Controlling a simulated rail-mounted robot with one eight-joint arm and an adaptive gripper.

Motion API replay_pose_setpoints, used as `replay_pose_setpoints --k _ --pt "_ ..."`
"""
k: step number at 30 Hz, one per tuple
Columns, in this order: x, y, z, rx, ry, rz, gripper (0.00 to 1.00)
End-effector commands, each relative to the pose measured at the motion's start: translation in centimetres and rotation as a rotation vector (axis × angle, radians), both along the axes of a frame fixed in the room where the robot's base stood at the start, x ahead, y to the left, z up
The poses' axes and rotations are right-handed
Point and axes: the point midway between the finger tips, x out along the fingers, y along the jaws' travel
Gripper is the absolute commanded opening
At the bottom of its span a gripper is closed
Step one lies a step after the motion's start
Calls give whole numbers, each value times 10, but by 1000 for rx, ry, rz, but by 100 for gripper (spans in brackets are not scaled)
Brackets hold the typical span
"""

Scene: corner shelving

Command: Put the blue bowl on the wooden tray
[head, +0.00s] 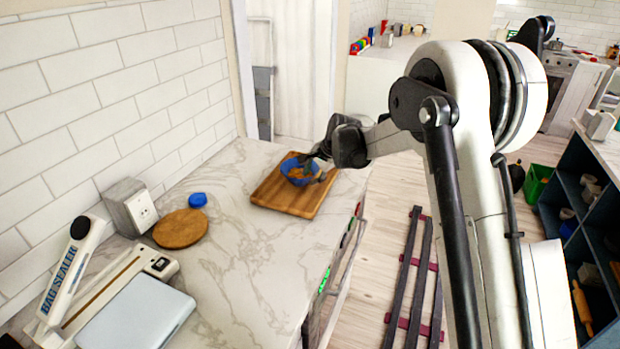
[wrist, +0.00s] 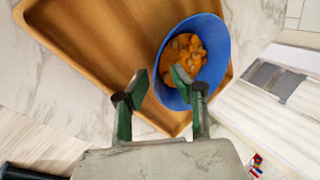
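The blue bowl (head: 292,166) with orange-brown food in it sits on the wooden tray (head: 282,198), towards its back right part, in the head view. In the wrist view the bowl (wrist: 217,45) overlaps the edge of the tray (wrist: 85,45). My gripper (head: 318,164) is at the bowl's right side in the head view. In the wrist view my gripper (wrist: 160,84) has its fingers apart, one outside the bowl's wall and one over its inside, with a visible gap between them. Whether the bowl's base lies fully flat on the tray is hidden.
A round wooden board (head: 180,229) and a blue lid-like object (head: 197,200) lie left of the tray. A bag sealer (head: 110,295) and an outlet box (head: 131,208) stand along the tiled wall. The marble counter (head: 255,255) in front of the tray is clear.

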Motion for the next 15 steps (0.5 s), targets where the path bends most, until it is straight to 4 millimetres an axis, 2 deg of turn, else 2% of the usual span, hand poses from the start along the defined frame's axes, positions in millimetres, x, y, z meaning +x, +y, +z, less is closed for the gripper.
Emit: replay_pose_setpoints --k 15 --pt "-31 -32 75 0 0 -1 24"
